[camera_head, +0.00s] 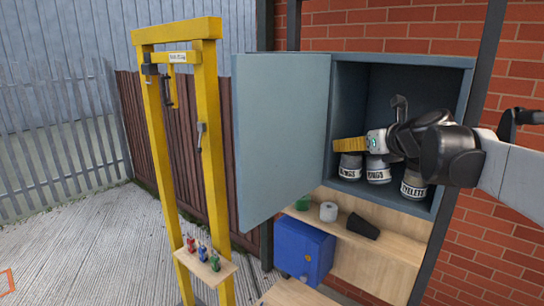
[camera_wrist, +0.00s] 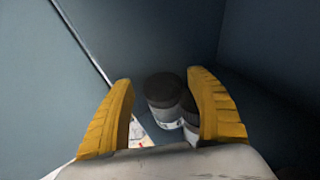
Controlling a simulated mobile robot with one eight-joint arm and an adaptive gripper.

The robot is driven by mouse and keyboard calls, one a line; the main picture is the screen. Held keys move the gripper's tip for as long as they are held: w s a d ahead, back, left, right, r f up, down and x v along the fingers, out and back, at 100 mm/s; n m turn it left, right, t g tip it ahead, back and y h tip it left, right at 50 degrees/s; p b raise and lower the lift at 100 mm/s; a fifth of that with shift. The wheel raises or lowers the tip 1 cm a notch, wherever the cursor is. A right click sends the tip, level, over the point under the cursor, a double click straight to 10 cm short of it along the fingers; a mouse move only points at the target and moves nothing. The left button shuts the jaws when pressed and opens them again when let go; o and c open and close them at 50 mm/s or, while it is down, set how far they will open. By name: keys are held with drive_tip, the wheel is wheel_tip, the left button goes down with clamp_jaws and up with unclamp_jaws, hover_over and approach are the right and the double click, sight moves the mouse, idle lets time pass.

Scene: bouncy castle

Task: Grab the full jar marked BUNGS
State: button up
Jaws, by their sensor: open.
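Three jars with dark bands and pale labels stand in the blue-grey cabinet (camera_head: 452,62). The left jar (camera_head: 349,168) and middle jar (camera_head: 378,172) have labels ending in "NGS", their first letters unclear, so I cannot tell which reads BUNGS. The right jar (camera_head: 413,186) reads EYELETS. How full they are is not visible. My gripper (camera_head: 343,145) is open at the cabinet mouth, above the left and middle jars. In the wrist view its yellow fingers (camera_wrist: 160,80) are spread; one dark-topped jar (camera_wrist: 163,92) shows between them, and another (camera_wrist: 190,115) is partly behind the right finger.
The cabinet door (camera_head: 285,130) stands open on the left, close to my gripper. A blue box (camera_head: 303,250) and yellow frame (camera_head: 215,130) stand left.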

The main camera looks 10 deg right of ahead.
drive_tip(key=shift+s+f, duration=0.1)
drive_tip(key=shift+f, duration=0.45)
drive_tip(key=shift+s+a, duration=0.1)
drive_tip(key=c, duration=1.2)
drive_tip(key=shift+c, duration=0.2)
drive_tip(key=shift+r, duration=0.15)
